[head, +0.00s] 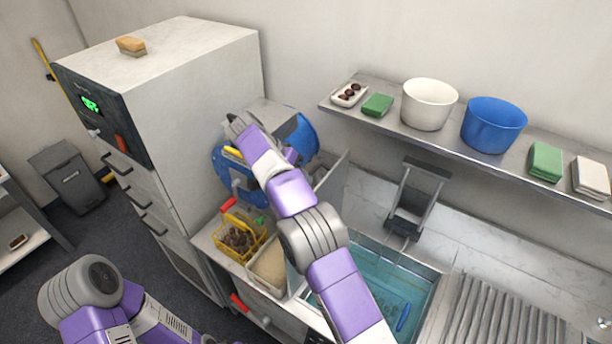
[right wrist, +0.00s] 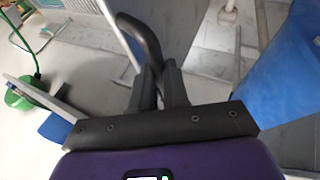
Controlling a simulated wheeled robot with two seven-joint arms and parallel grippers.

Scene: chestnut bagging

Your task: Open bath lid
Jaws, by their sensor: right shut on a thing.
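The bath (head: 432,270) is a sunken basin with clear teal water in the counter, and its water surface is uncovered. A thin grey panel that looks like the bath lid (head: 334,182) stands steeply upright at the bath's left side, partly hidden by my right arm. My right gripper (head: 233,122) reaches past it to the far left. In the right wrist view my right gripper (right wrist: 160,80) has its fingers close together on a dark curved handle (right wrist: 142,35). I cannot tell where this handle joins the lid. My left arm is at lower left, its gripper outside the view.
A blue drum-like machine (head: 306,134) is close behind my right gripper, beside a tall white cabinet (head: 190,80). A yellow basket (head: 225,252) of chestnuts and a beige-filled bin (head: 268,268) stand left of the bath. A shelf (head: 415,135) with bowls runs above.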

